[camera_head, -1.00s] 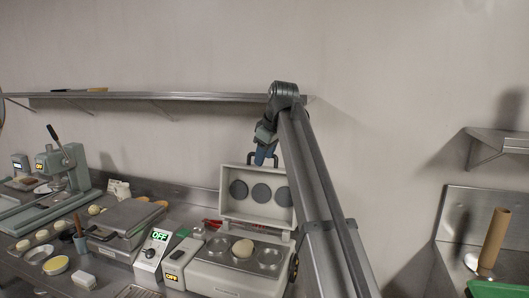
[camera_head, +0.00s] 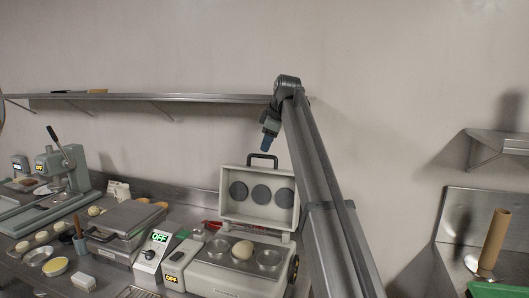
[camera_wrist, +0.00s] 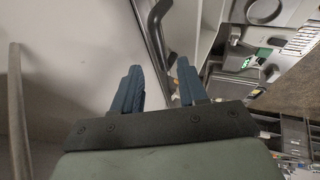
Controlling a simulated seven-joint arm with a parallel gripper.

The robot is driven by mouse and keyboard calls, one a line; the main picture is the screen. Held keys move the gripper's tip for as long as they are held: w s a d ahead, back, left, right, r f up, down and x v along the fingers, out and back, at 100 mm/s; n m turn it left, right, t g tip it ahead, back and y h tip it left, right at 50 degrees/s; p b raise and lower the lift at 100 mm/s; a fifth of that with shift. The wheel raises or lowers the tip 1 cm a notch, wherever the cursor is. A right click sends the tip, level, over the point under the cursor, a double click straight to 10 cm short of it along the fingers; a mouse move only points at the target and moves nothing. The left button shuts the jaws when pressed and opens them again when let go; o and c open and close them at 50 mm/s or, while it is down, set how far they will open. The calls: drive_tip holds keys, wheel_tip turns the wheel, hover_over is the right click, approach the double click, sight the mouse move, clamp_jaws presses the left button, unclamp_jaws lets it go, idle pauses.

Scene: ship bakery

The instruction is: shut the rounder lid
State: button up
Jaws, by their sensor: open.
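The rounder is a cream machine whose lid (camera_head: 233,209) stands open and upright at the back, with three dark round discs on its inner face. A black handle (camera_head: 262,156) rises from the lid's top edge. Contact with the handle cannot be told.
A control box reading OFF (camera_head: 151,252) and a smaller box (camera_head: 178,263) stand left of the rounder. A flat press (camera_head: 122,219) is farther left. A wall shelf (camera_head: 180,96) runs behind, near my wrist. My arm covers the area right of the lid.

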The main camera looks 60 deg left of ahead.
hover_over(265, 168)
drive_tip(key=shift+a+f, duration=0.2)
drive_tip(key=shift+f, duration=2)
drive_tip(key=shift+c, duration=0.4)
clamp_jaws()
